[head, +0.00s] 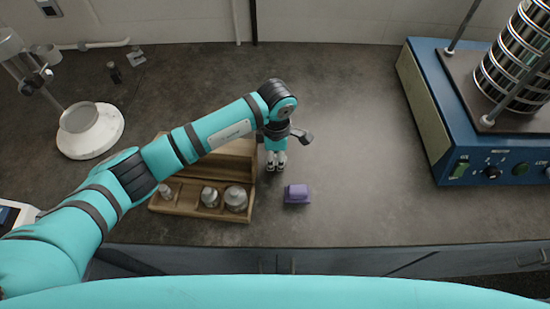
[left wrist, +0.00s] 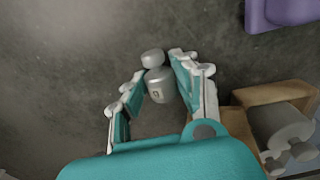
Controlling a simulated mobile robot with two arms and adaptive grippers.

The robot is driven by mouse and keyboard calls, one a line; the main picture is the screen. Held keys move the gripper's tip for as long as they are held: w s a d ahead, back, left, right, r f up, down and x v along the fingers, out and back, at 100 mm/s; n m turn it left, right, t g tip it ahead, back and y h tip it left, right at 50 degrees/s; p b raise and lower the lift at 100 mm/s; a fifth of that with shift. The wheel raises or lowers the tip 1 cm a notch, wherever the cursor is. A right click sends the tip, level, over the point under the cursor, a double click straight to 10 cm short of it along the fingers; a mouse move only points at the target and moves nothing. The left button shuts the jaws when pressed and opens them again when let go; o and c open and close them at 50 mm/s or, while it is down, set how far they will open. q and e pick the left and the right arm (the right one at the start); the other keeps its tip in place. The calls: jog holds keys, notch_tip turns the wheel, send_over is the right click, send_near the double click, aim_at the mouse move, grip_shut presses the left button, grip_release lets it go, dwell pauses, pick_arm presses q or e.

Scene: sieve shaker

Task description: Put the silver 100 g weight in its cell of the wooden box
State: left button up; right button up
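The silver weight (left wrist: 159,86), a small cylinder with a knob, is between the fingers of my left gripper (left wrist: 160,92) in the left wrist view. The fingers are open around it, the right one very close to it; contact is unclear. In the head view my left gripper (head: 276,166) points down at the counter just right of the wooden box, and the weight cannot be made out there. The wooden box (head: 187,210) holds several silver weights in its front cells; my left arm covers part of it. Its corner (left wrist: 250,96) shows at right in the left wrist view. My right gripper is out of view.
A purple block (head: 297,193) lies right of the box, near the counter's front edge. The blue sieve shaker (head: 430,125) stands at right. A white round stand base (head: 95,145) is at left. The counter between gripper and shaker is clear.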

pick_arm(q)
grip_shut()
